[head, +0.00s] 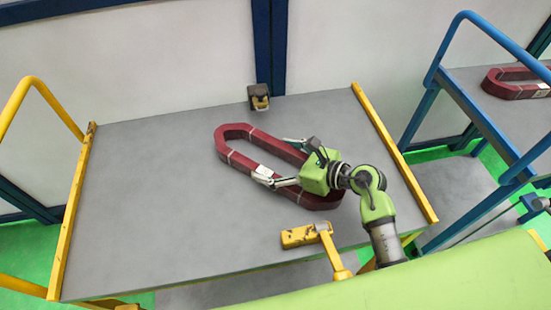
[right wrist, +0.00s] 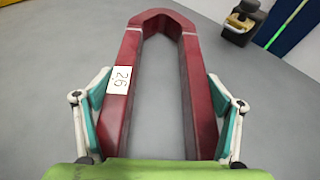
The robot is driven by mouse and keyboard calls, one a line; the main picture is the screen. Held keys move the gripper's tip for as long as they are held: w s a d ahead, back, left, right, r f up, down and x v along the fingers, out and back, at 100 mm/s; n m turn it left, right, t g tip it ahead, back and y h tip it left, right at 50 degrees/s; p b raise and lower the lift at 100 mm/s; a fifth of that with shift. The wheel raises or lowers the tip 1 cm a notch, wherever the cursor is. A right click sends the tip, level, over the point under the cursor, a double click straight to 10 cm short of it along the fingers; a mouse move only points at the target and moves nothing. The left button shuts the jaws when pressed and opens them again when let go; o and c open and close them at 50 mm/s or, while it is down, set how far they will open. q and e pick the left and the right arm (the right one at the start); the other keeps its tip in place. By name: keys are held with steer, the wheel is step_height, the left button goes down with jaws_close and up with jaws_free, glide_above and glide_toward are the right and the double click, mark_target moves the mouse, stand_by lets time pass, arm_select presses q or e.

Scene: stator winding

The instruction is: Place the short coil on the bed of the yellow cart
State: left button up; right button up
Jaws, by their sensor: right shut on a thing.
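A dark red, elongated ring-shaped coil (head: 237,160) with a white label is over the grey bed (head: 150,190) of the yellow cart, right of the bed's middle. It looks flat and lies on or very close to the bed; I cannot tell if there is a gap. My right gripper (head: 276,161) is shut across the coil, with one finger outside each long side. In the right wrist view, the coil (right wrist: 190,75) runs away from the gripper between both fingers, its label reading "26". The coil's near end is partly hidden by the gripper. My left gripper is not in view.
A blue cart (head: 480,110) at the right carries another red coil (head: 510,88). Yellow rails (head: 70,215) edge the bed's left and right sides. The bed's left half is clear.

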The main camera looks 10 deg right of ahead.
mark_target(311, 201)
steer(key=o, duration=1.8)
steer(key=shift+f, duration=0.1)
steer(key=shift+o, duration=0.2)
steer(key=b+v, duration=0.1)
steer(key=v, duration=1)
steer(key=shift+s+d+r, duration=0.3)
steer(key=shift+s+r, duration=0.1)
